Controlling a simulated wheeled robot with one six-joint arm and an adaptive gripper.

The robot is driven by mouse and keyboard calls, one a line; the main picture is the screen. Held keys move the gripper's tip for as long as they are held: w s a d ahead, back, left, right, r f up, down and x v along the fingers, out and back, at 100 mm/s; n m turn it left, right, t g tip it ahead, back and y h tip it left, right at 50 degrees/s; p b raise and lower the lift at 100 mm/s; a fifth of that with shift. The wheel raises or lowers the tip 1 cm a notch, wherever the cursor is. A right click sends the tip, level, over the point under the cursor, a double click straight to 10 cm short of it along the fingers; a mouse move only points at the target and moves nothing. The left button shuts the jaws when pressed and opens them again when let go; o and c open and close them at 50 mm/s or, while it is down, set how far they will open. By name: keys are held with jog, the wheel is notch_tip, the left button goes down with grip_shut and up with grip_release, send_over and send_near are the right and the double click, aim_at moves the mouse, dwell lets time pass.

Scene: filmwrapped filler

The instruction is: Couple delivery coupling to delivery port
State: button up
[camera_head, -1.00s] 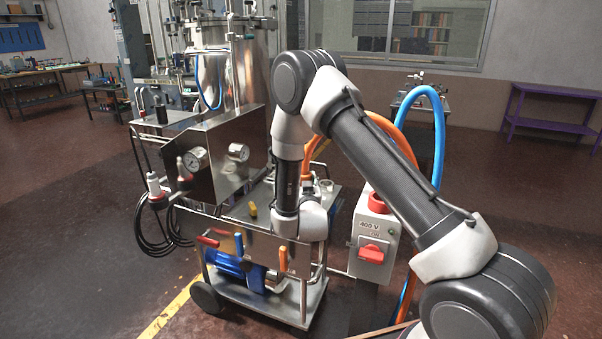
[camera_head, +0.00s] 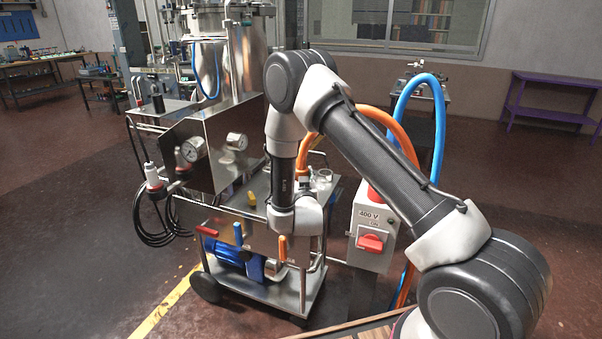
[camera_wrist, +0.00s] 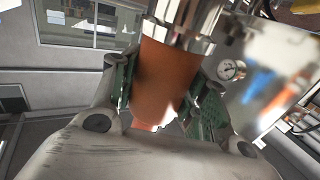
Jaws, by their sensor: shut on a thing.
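In the wrist view, my gripper (camera_wrist: 165,95) is shut on the orange delivery hose (camera_wrist: 168,75), its green-padded fingers on either side. The metal delivery coupling (camera_wrist: 182,38) sits at the hose's end, just beyond the fingers. Shiny metal rings lie against or right past it at the top edge; I cannot tell whether they are coupling or port. In the head view, the orange hose (camera_head: 385,122) arches behind my arm down to the filler cart's top. My wrist hides the gripper and coupling there. I cannot make out the delivery port for certain.
The steel filler cart (camera_head: 275,292) carries a tank, gauges (camera_head: 196,148), a blue pump (camera_head: 228,255) and coloured-handled valves. A grey 400 V switch box (camera_head: 372,235) stands close right of my wrist. A blue hose (camera_head: 438,120) loops behind. Floor at left is open.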

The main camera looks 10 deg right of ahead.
jog(key=shift+f, duration=3.35)
jog(key=shift+f, duration=0.35)
jog(key=o, duration=1.4)
jog(key=shift+s, duration=0.1)
